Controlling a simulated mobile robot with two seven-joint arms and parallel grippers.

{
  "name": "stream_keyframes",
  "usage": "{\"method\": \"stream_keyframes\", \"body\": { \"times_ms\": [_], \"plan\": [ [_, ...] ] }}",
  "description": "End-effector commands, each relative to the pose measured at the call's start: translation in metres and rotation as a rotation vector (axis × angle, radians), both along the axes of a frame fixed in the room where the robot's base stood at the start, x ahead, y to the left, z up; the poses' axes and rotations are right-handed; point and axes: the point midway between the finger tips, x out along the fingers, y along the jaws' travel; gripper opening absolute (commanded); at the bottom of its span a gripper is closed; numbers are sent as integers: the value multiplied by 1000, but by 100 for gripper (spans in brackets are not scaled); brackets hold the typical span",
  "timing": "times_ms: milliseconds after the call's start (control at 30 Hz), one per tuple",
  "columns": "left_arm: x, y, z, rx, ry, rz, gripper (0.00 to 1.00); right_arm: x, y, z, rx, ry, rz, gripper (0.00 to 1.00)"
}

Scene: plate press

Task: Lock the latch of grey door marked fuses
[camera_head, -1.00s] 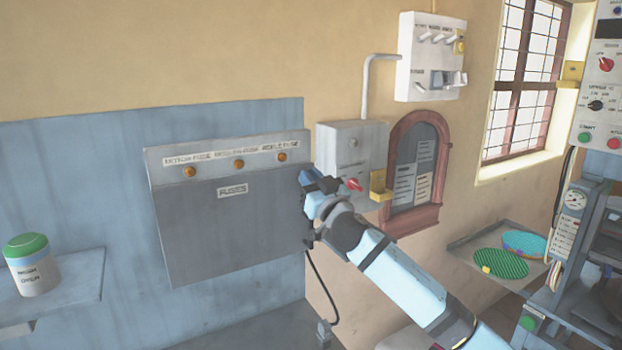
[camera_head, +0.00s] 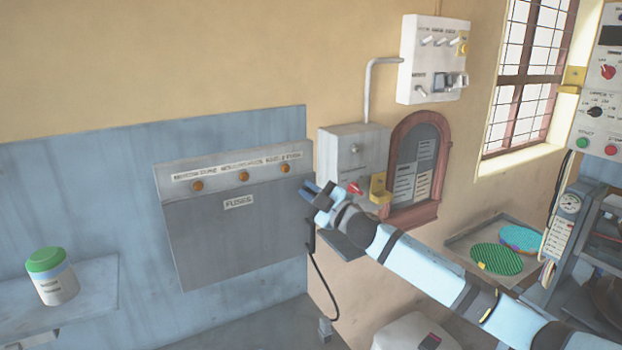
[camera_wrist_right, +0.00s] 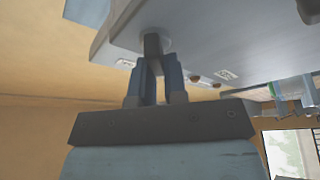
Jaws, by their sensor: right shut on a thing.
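The grey door marked FUSES (camera_head: 225,238) hangs closed-looking on the wall box at left centre, its white label (camera_head: 239,202) near the top. My right gripper (camera_head: 313,193) is at the door's right edge in the head view. In the right wrist view my right gripper (camera_wrist_right: 154,72) is shut on a dark grey latch handle (camera_wrist_right: 152,45), which stands out from the grey box. In the head view the gripper hides the latch, so I cannot tell its turn from there. My left gripper is not in view.
A grey switch box (camera_head: 345,150) with a red knob (camera_head: 354,188) and a yellow bracket (camera_head: 378,188) are close to the right gripper. A black cable (camera_head: 322,275) hangs below. A green-lidded jar (camera_head: 52,278) stands on the left shelf (camera_head: 97,285).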

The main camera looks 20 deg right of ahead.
Motion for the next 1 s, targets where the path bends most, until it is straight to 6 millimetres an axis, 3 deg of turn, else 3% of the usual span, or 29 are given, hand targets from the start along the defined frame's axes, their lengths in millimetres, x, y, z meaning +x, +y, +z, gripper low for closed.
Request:
{"method": "stream_keyframes", "body": {
  "times_ms": [33,200,500,1000],
  "plan": [
    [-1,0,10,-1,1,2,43,0,-1,6,-48,-4,0,0],
    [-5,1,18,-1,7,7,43,0,0,3,-211,-18,-1,0],
    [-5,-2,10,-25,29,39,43,0,1,-2,-462,-40,-1,0],
    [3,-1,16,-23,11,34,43,0,2,-6,-671,-54,-1,0]
  ]
}}
